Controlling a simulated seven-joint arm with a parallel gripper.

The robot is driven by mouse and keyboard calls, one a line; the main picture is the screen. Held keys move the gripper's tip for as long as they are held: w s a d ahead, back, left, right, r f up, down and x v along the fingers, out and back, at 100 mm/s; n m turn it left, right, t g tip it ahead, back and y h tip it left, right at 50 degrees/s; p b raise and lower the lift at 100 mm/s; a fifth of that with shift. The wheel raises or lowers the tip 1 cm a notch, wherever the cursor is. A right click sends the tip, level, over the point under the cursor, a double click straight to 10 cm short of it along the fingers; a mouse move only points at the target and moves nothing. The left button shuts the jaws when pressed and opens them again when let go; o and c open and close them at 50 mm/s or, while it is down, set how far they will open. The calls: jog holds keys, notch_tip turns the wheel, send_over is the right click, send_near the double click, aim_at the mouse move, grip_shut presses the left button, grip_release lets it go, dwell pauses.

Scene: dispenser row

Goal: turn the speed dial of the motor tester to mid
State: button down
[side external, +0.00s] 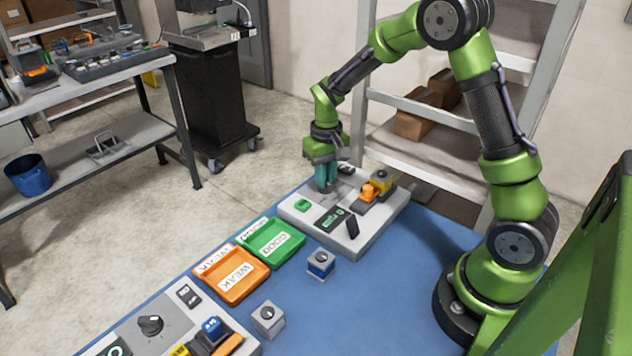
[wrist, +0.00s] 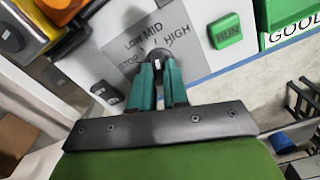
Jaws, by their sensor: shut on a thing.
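The motor tester (side external: 290,213) is a pale grey box at the far end of the blue table. In the wrist view its speed dial (wrist: 153,57) is a dark knob, with STOP, LOW, MID and HIGH printed around it. My gripper (wrist: 159,68) is shut on the dial, its teal fingers on either side of the knob. In the side view my gripper (side external: 326,188) points down onto the tester, and the dial is hidden behind the fingers. The fingers hide much of the dial, so I cannot tell its setting.
The green RUN button (wrist: 226,31) sits beside the dial. An orange and yellow part (side external: 376,190) and a black lever (side external: 352,228) stand on the tester. Nearby are a green GOOD tray (side external: 268,252), an orange WEAK tray (side external: 252,293), small grey blocks and a second dial box.

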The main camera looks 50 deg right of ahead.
jog(key=shift+r, duration=0.1)
jog(key=c, duration=1.1)
grip_release()
notch_tip(320, 180, up, 17)
jog(key=shift+f, duration=0.1)
jog(key=s+a+t, duration=0.2)
jog(key=s+a, duration=0.1)
jog(key=s, duration=0.2)
jog(key=s+a+r+t+y, duration=0.1)
jog(key=s+a+t, duration=0.1)
jog(key=s, duration=0.4)
jog(key=s+a+r+t+y, duration=0.1)
jog(key=s+a+t, duration=0.2)
jog(key=s, duration=0.3)
jog(key=shift+s+a+r, duration=0.1)
jog(key=shift+a+r, duration=0.05)
jog(key=shift+a, duration=0.3)
jog(key=shift+s+a+r, duration=0.1)
jog(key=shift+a, duration=0.35)
